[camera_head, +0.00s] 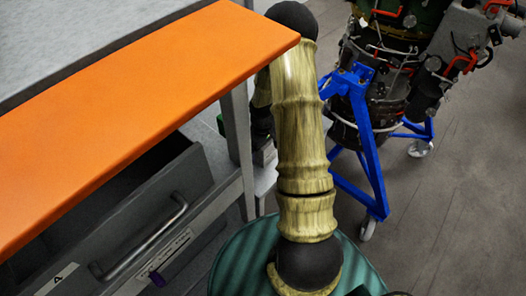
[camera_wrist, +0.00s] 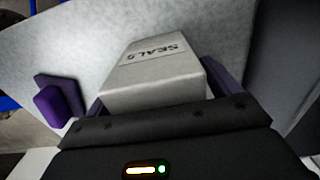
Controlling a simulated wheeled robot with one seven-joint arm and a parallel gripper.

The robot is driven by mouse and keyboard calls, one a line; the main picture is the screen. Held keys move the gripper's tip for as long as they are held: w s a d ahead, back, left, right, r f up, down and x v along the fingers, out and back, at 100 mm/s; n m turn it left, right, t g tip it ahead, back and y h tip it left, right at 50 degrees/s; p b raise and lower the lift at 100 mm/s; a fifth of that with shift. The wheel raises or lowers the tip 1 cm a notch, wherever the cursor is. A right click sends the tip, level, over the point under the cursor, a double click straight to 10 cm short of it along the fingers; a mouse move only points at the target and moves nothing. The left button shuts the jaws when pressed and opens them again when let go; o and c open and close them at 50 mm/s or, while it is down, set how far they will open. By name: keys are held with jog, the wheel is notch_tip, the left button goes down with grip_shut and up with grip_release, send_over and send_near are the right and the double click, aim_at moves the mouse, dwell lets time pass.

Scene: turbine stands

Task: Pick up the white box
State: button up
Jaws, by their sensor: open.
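The white box (camera_wrist: 155,82), with a label reading "SEALS", lies on a light grey surface in the wrist view. My gripper (camera_wrist: 160,98) is open around it, with one purple finger at the box's left side and one at its right. The near end of the box is close to the gripper's palm. I cannot tell whether the fingers touch the box.
A purple block-shaped thing (camera_wrist: 58,101) stands left of the box. The orange bench top (camera_head: 120,105) overhangs a dark drawer (camera_head: 150,215) that stands open. A blue wheeled stand (camera_head: 362,150) with an engine (camera_head: 385,90) is right of my arm. Grey floor (camera_head: 460,200) is clear at right.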

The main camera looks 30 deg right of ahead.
dwell(0.4)
jog(key=c, duration=1.5)
jog(key=shift+r, duration=0.1)
notch_tip(320, 180, up, 10)
jog(key=b, duration=0.2)
jog(key=shift+b, duration=0.4)
jog(key=o, duration=0.6)
jog(key=shift+c, duration=0.2)
jog(key=c, duration=0.5)
